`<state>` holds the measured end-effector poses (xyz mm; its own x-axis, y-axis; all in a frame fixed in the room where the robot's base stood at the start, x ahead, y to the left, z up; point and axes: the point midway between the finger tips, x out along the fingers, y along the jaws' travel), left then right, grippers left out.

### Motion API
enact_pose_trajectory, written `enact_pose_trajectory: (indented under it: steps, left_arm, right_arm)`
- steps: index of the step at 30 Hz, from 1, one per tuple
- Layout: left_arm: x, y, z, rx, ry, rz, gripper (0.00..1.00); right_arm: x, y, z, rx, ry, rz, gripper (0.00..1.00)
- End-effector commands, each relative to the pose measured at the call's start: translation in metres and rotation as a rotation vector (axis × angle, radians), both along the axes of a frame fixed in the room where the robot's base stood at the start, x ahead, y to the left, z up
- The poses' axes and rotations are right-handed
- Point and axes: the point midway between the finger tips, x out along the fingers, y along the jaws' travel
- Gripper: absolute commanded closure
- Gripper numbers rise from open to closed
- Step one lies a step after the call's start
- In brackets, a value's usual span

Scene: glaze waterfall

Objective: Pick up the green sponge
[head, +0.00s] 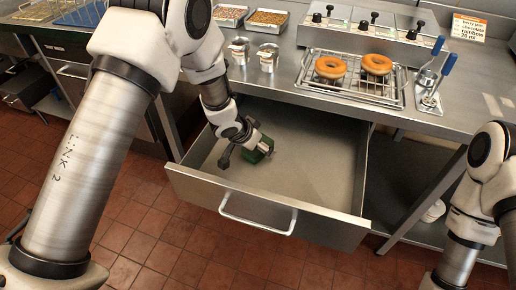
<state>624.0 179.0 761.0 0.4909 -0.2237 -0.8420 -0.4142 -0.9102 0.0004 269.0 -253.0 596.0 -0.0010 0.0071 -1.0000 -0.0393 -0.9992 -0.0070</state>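The green sponge (265,145) is in the open metal drawer, towards its back left, partly hidden by my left gripper. My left arm reaches down from the upper left, and my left gripper (247,150) is inside the drawer right at the sponge. Its dark fingers overlap the sponge in the view, and I cannot tell whether they are closed on it. My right arm stands at the right edge, and its gripper is out of view.
The open drawer (345,231) juts out below the steel counter (290,85), with free floor inside on its right. A rack (350,88) with two donuts (330,67) (376,64), two metal cups (268,58) and blue-handled utensils (434,75) stand above.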

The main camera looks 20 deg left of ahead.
Motion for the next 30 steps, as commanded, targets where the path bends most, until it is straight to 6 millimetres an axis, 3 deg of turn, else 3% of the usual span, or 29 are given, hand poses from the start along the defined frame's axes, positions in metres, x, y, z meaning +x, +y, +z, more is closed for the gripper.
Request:
enact_pose_trajectory:
  steps: [2, 3, 7, 8, 17, 20, 30]
  left_arm:
    - [0.0, 0.0, 0.0, 0.0, 0.0, 0.0, 0.14]
    - [0.0, 0.0, 0.0, 0.0, 0.0, 0.0, 0.24]
    - [0.0, 0.0, 0.001, 0.0, 0.0, 0.0, 0.49]
    - [0.0, 0.0, 0.001, 0.0, 0.0, 0.0, 0.51]
    - [0.0, 0.0, 0.001, 0.0, 0.001, 0.0, 0.55]
    - [0.0, 0.0, 0.009, 0.0, 0.0, -0.001, 0.55]
    - [0.0, 0.0, 0.089, 0.001, -0.002, -0.001, 0.55]
  right_arm:
    - [0.0, 0.0, 0.0, 0.0, 0.0, 0.0, 0.6]
    - [0.0, 0.0, 0.0, 0.0, 0.0, 0.0, 0.6]
    - [0.0, 0.0, 0.0, 0.0, 0.0, 0.0, 0.6]
    - [0.0, 0.0, 0.0, 0.0, 0.0, 0.0, 0.6]
    - [0.0, 0.0, 0.0, 0.0, 0.0, 0.0, 0.6]
    - [0.0, 0.0, 0.005, 0.0, 0.0, 0.0, 0.6]
    - [0.0, 0.0, 0.048, 0.0, 0.0, 0.0, 0.6]
